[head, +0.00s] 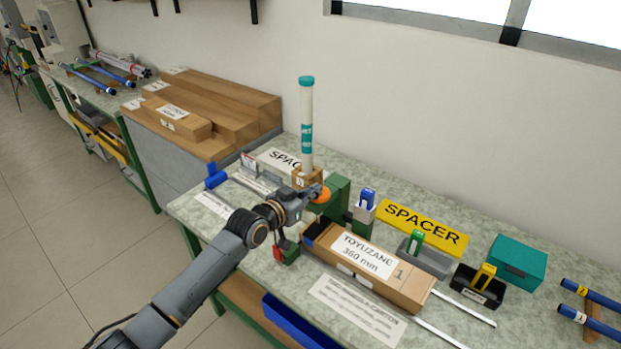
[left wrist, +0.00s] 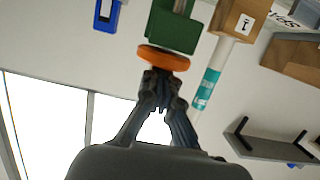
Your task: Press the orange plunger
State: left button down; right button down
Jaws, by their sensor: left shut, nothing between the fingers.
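The orange plunger (head: 321,194) is a round disc on a dark green block (head: 338,189) on the bench. In the left wrist view the plunger (left wrist: 163,58) sits just beyond my fingertips, with the green block (left wrist: 174,26) behind it. My left gripper (head: 309,193) is shut and empty, its tips right at the plunger's face. In the left wrist view its fingertips (left wrist: 160,78) overlap the disc's edge; I cannot tell whether they press on it. My right gripper is not in view.
A tall white tube with teal bands (head: 306,125) stands behind in a wooden block (head: 307,177). A long wooden carton (head: 408,287), a yellow SPACER sign (head: 424,221) and small bins (head: 428,260) lie to the right. A blue clip (head: 215,176) is at the left edge.

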pick_arm(q)
notch_tip(320, 180, up, 5)
jog(key=p, duration=0.4)
jog(key=shift+f, duration=0.15)
jog(key=b+v, duration=0.2)
jog(key=v, duration=0.8)
jog(key=shift+f+b, duration=0.4)
